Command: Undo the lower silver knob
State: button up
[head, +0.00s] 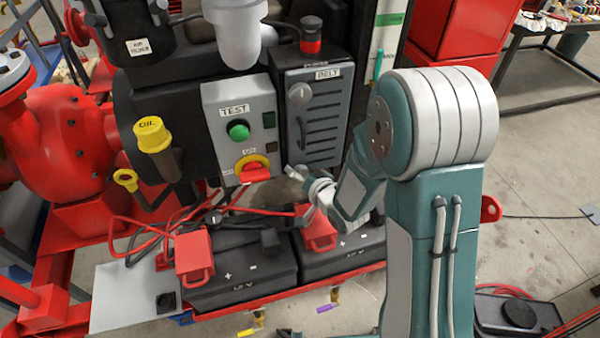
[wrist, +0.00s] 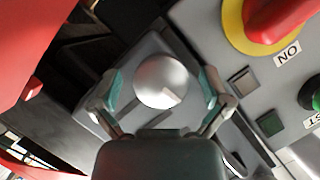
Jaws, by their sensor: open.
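The lower silver knob (wrist: 160,80) is round and sits on the grey face of the belt box (head: 318,110). In the wrist view it lies between the two spread fingers of my gripper (wrist: 160,92), with a visible gap on each side. In the head view my gripper (head: 300,175) is at the bottom of the belt box, and the lower knob is mostly hidden behind it. A second, upper silver knob (head: 300,93) is in plain view near the top of the same box, under the "BELT" label. My gripper is open and holds nothing.
Left of the belt box is a grey test panel (head: 238,105) with a green button (head: 238,130) and a red-and-yellow switch (head: 252,168). Black batteries (head: 240,285) with red terminal covers and cables lie below.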

aim_at(304, 148)
jog(key=shift+r, duration=0.1)
notch_tip(304, 148, up, 10)
jog(key=shift+f, duration=0.15)
dwell(0.5)
